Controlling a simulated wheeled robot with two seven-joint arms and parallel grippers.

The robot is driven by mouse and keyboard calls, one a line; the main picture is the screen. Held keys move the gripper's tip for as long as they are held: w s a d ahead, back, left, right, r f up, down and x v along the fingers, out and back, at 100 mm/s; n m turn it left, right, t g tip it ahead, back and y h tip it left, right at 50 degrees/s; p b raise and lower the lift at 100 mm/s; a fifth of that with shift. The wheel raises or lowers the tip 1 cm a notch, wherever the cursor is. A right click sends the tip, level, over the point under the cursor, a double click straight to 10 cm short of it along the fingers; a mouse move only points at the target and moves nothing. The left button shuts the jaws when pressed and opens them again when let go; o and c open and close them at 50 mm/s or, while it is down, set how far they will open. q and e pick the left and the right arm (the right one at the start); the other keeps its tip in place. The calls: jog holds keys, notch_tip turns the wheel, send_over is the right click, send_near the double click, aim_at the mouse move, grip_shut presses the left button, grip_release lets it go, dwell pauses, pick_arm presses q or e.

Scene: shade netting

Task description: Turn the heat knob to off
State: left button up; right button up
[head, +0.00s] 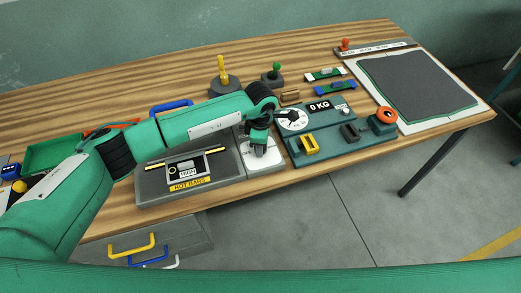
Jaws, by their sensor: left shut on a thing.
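The hot bars unit (152,188) is a dark grey block with a "HOT BARS" label and a small display that seems to read HIGH. A pale panel (265,164) sits at its right side. My left gripper (259,151) points down over this panel, with its fingers shut on the heat knob. The fingers and wrist hide the knob, so its pointer direction cannot be seen. My right gripper is not in view.
A teal scale unit (372,146) with a dial, a "0 KG" display and yellow, grey and orange parts stands just right of my gripper. Yellow (222,75) and green (276,68) levers stand behind. A dark mesh sheet (415,88) lies at the far right.

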pick_arm(q)
jog(key=n+b, duration=0.5)
jog(key=shift+f+n, duration=0.2)
jog(key=shift+n, duration=0.1)
jog(key=n+b, duration=0.4)
jog(key=n, duration=0.1)
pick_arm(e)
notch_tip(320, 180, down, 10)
pick_arm(q)
jog(key=n+b, duration=0.1)
jog(key=n, duration=0.2)
jog(key=shift+r+b, duration=0.1)
jog(key=shift+b, duration=0.3)
jog(key=n+b, duration=0.1)
jog(key=n, duration=0.1)
jog(key=shift+n, duration=0.4)
jog(key=n+b, duration=0.2)
jog(key=n, duration=0.1)
jog(key=shift+r+n+b, duration=0.15)
jog(key=shift+n+b, duration=0.5)
jog(key=shift+n, duration=1.05)
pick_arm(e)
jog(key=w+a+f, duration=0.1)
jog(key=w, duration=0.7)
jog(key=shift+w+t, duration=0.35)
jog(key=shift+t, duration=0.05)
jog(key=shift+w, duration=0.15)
pick_arm(q)
jog(key=o, duration=1)
